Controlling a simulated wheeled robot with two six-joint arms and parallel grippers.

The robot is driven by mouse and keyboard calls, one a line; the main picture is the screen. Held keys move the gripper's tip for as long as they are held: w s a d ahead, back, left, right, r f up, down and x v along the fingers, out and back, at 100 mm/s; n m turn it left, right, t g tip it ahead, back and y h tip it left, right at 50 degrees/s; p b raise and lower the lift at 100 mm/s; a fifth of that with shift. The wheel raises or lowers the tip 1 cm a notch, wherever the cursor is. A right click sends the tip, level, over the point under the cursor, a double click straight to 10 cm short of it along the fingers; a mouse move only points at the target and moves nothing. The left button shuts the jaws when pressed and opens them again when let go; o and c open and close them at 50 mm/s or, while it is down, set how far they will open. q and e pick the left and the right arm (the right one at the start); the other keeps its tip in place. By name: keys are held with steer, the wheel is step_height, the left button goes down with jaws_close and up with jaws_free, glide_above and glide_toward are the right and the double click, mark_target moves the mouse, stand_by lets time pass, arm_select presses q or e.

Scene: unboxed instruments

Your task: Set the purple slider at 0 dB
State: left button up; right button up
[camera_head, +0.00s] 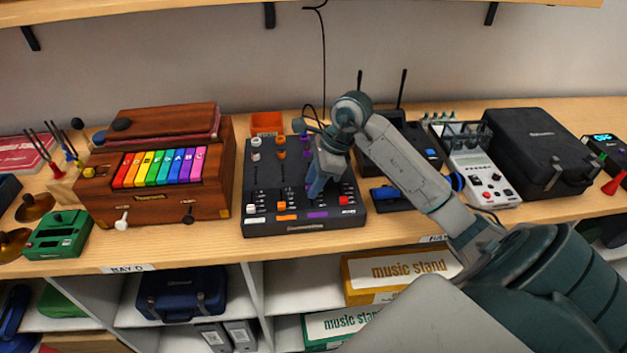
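A black mixer (258,184) lies on the wooden bench, with columns of knobs and sliders marked white, orange, purple and red. A purple label (317,214) is at the front of the third column. My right gripper (314,193) points down over that column, with its fingertips low near the panel. The gripper and wrist cover most of the purple slider's track, so I cannot read the slider's position or tell whether the fingers touch it. The finger gap is too small to judge. My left gripper is out of view.
A wooden box with rainbow keys (160,168) stands left of the mixer. An orange box (266,123) is behind it. To the right are a grey-white device (478,175) and a black case (540,150). A dark cable hangs behind the mixer.

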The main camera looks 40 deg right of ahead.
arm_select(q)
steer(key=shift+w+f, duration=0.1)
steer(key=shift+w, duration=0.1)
arm_select(e)
steer(key=shift+r, duration=0.1)
